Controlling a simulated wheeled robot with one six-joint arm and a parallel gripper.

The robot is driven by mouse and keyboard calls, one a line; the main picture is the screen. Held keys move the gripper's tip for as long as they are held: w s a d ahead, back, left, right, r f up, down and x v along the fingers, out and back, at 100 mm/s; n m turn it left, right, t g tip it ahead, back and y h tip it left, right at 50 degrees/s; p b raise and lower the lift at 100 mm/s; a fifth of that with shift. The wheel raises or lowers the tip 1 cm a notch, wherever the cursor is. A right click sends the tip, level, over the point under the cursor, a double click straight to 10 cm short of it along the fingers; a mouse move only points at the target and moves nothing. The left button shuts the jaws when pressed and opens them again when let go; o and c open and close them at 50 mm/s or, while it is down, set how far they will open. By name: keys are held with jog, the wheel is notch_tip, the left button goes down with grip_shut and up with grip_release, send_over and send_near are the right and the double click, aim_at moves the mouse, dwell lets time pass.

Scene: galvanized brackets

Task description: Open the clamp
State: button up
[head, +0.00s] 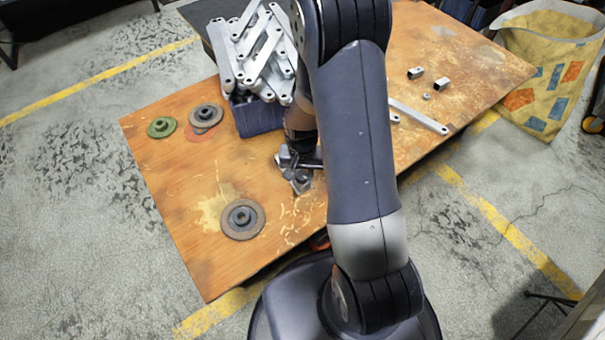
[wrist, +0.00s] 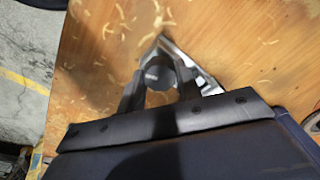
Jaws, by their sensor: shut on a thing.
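The clamp (head: 299,184) is a small grey metal piece on the wooden table, left of my forearm in the head view. In the wrist view it shows a bright angular metal base and a dark round knob (wrist: 159,72). My gripper (wrist: 160,83) points down over it, with one dark finger on each side of the knob. The fingers are shut on the knob. In the head view my arm and wrist hide part of the clamp and most of my gripper.
A dark blue bin (head: 259,119) heaped with galvanized brackets (head: 262,45) stands close behind the clamp. Grinding discs (head: 242,219) lie to the left. A flat bar (head: 418,116) and small metal blocks (head: 442,83) lie to the right. The table's front left is mostly clear.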

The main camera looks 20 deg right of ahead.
jog(key=n, duration=0.6)
jog(key=shift+n, duration=0.3)
jog(key=n, duration=0.7)
jog(key=shift+b, duration=0.35)
jog(key=o, duration=0.9)
